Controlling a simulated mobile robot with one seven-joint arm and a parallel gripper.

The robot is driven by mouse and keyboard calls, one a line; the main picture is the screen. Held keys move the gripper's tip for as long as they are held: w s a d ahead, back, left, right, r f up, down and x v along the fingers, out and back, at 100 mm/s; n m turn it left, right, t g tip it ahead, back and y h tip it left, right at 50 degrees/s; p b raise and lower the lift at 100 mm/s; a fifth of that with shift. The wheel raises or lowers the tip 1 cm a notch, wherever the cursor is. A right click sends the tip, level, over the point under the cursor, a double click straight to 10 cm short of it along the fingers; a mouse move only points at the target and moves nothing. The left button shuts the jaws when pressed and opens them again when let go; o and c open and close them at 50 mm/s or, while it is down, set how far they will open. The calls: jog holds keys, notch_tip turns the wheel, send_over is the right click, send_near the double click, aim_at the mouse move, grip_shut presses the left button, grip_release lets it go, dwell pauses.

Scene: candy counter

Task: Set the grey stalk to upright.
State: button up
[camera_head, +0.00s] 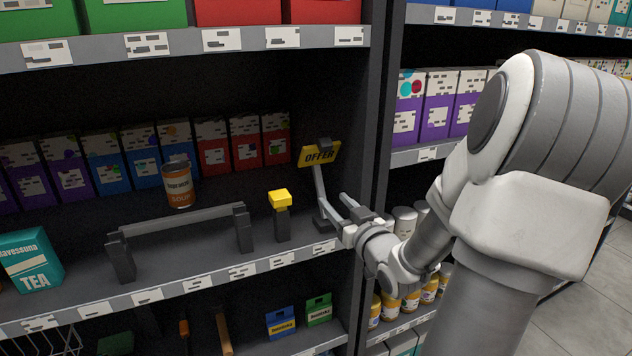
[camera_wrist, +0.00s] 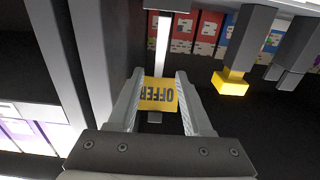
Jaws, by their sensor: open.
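The grey stalk (camera_head: 319,188) rises from a dark foot near the right end of the middle shelf. It carries a yellow OFFER sign (camera_head: 319,154). In the head view its top leans to the left. My gripper (camera_head: 338,207) is close to the stalk's right side and partly overlaps it in the head view. In the wrist view the picture is turned over. The open jaws (camera_wrist: 158,80) frame the yellow sign (camera_wrist: 160,95), with the stalk (camera_wrist: 161,48) beyond it as a pale bar. I cannot tell whether a finger touches the stalk.
A post with a yellow block (camera_head: 280,198) stands just left of the stalk. Further left are a grey bar on two posts (camera_head: 180,218), an orange can (camera_head: 179,185) and a teal TEA box (camera_head: 32,262). A dark upright panel (camera_head: 380,100) borders the right side.

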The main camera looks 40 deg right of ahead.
aim_at(321, 188)
jog(key=x, duration=0.8)
jog(key=shift+w+b, duration=0.3)
jog(key=shift+b, duration=0.1)
grip_shut()
jog(key=shift+f, duration=0.1)
dwell(0.8)
